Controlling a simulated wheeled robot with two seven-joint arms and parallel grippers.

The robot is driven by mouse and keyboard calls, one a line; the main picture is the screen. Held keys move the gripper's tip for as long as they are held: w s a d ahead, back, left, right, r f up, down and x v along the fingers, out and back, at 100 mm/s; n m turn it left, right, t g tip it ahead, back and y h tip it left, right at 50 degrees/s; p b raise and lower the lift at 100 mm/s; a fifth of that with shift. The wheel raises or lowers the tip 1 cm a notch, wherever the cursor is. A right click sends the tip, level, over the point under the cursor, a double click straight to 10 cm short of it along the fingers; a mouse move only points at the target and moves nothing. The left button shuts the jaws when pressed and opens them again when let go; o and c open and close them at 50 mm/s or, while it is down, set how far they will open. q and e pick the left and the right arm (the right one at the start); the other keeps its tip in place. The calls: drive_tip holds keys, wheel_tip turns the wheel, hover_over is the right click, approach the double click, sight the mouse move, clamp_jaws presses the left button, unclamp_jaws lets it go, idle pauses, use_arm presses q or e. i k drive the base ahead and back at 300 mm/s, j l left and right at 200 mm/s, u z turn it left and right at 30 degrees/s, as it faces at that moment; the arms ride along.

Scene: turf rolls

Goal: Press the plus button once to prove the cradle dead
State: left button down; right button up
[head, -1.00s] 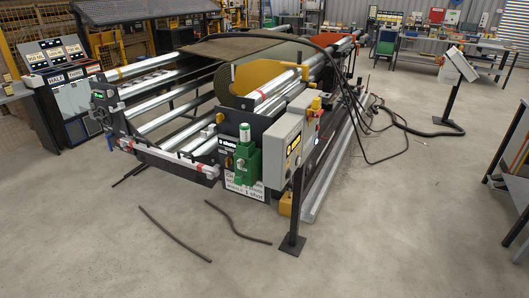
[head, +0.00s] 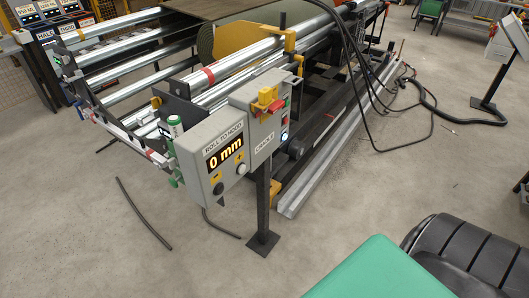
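A grey control box (head: 212,152) stands on a dark post beside the roll cradle (head: 205,82). Its lit display (head: 225,161) reads 0 mm. Below the display are a dark round button (head: 218,188) on the left and a pale round button (head: 241,170) on the right. Each has a small orange mark above it, too small for me to tell which is the plus. A neighbouring panel (head: 259,130) carries a yellow and red switch (head: 265,101) and a small blue-lit button (head: 284,136). Neither of my grippers is in view.
The post's foot plate (head: 263,242) stands on the concrete floor. A dark strip (head: 143,213) lies on the floor at left. Black cables (head: 352,100) loop down on the right of the cradle. A tilted panel on a stand (head: 497,75) is at far right.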

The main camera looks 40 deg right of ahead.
sight(242, 168)
drive_tip(key=l, duration=2)
drive_tip(key=i, duration=0.05)
